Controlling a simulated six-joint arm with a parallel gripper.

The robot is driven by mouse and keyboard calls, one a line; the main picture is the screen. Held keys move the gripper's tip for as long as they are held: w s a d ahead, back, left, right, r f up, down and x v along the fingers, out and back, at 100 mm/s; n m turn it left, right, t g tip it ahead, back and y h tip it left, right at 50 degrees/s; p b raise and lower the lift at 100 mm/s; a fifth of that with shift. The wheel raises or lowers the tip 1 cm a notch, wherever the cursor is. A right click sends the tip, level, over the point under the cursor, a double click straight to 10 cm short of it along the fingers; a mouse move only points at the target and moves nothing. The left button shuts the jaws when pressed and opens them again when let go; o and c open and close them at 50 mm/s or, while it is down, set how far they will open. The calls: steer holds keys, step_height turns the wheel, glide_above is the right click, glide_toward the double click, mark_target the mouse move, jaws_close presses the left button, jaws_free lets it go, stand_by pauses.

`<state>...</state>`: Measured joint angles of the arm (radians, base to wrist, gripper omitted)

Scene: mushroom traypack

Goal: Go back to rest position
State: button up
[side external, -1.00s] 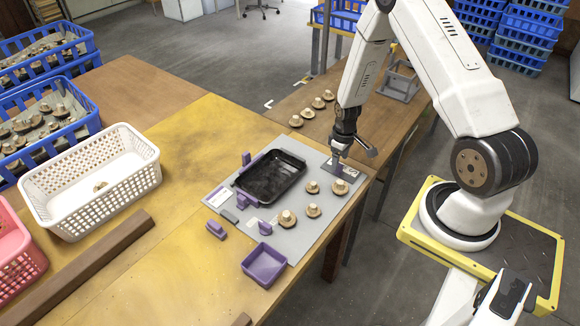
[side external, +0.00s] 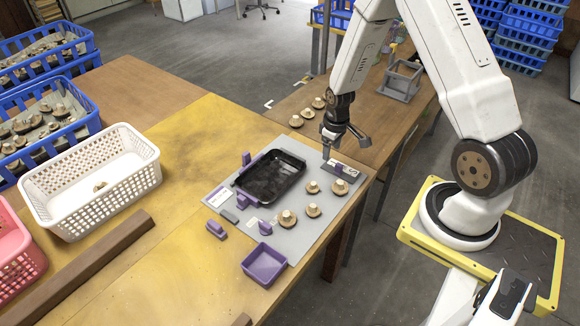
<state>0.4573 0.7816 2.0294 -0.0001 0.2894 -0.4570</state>
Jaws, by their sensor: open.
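My gripper (side external: 328,152) hangs above the back right corner of the grey board (side external: 232,214), over a dark plate (side external: 347,172) with a purple block on it. The jaws are small in this view, and I see nothing held between them. A black tray (side external: 270,176) lies on the board, left of my gripper, and looks empty. Several mushrooms (side external: 313,210) stand on the board, right of and in front of the tray.
A purple box (side external: 264,263) sits at the board's front edge. A white basket (side external: 140,178) stands on the left, with blue crates (side external: 92,117) of mushrooms behind it. More mushrooms (side external: 296,121) and a grey box frame (side external: 401,83) are on the brown table behind my gripper.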

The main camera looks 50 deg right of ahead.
steer(key=s+a+r+t, duration=0.1)
steer(key=s+a+r, duration=0.2)
steer(key=a+r, duration=0.5)
steer(key=s+a+r+t, duration=0.1)
steer(key=s+a+r, duration=0.2)
steer(key=a+r, duration=0.5)
steer(key=shift+s+a, duration=0.4)
steer(key=shift+a, duration=0.2)
